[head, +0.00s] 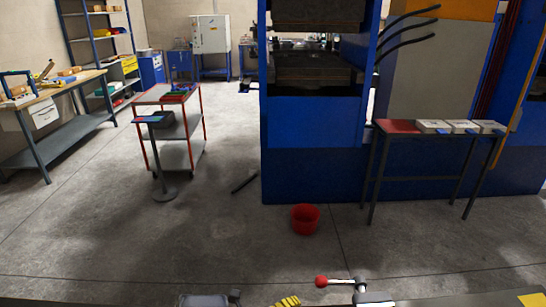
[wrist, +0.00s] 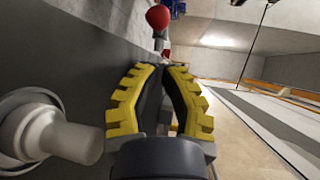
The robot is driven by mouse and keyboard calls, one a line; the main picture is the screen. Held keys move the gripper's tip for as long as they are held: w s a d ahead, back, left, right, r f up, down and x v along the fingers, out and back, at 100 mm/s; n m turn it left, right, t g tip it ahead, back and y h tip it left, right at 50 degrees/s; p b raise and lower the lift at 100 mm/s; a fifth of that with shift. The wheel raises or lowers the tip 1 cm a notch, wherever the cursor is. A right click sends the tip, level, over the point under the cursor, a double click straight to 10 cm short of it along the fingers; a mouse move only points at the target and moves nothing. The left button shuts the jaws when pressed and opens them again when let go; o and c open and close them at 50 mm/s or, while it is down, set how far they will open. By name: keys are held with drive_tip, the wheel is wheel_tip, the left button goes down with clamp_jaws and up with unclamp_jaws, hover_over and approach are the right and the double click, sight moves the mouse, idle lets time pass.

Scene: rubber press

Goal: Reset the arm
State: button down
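My gripper shows in the wrist view (wrist: 163,68), with two ribbed yellow fingers and dark inner pads. The fingers lean toward each other at their tips; whether they touch is unclear. Nothing is clearly seen held between them. In the head view only a bit of the yellow finger of my gripper (head: 287,301) shows at the bottom edge. A red ball knob (head: 321,281) on a pale rod lies just right of it. A red ball (wrist: 158,17) also shows beyond the fingertips in the wrist view.
A side table (head: 405,131) with pale blocks is at right. A red-framed cart (head: 190,154) and a workbench (head: 60,91) are at left. The floor between is mostly clear.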

drive_tip(key=w+a+y, duration=0.1)
drive_tip(key=w+a+n+y, duration=0.1)
drive_tip(key=a+y, duration=0.1)
drive_tip(key=w+a+n+y, duration=0.1)
drive_tip(key=a, duration=0.1)
drive_tip(key=shift+w+a+f, duration=0.25)
drive_tip(key=shift+f, duration=0.05)
drive_tip(key=w+a+r+n+y, duration=0.3)
drive_tip(key=a+r+n+y, duration=0.1)
drive_tip(key=a+y, duration=0.4)
drive_tip(key=s+a+r+n+g+y, duration=0.1)
drive_tip(key=s+a+r+n+y, duration=0.1)
drive_tip(key=a+r+n+y, duration=0.45)
drive_tip(key=s+a+r+n+g+y, duration=0.15)
drive_tip(key=r+n, duration=0.25)
drive_tip(key=r, duration=0.5)
drive_tip(key=s+d+r+n+g, duration=0.1)
drive_tip(key=s+d+r+n, duration=0.25)
drive_tip(key=s, duration=0.25)
drive_tip(key=s+d+r+n+g, duration=0.2)
drive_tip(key=s+n, duration=0.3)
drive_tip(key=s+d+n+g+h, duration=0.5)
drive_tip(key=s+d+h, duration=0.1)
drive_tip(key=s+d, duration=1.4)
drive_tip(key=shift+s+d+f+h, duration=0.3)
drive_tip(key=shift+s+h, duration=0.1)
drive_tip(key=shift+s, duration=0.35)
drive_tip(key=shift+a, duration=0.1)
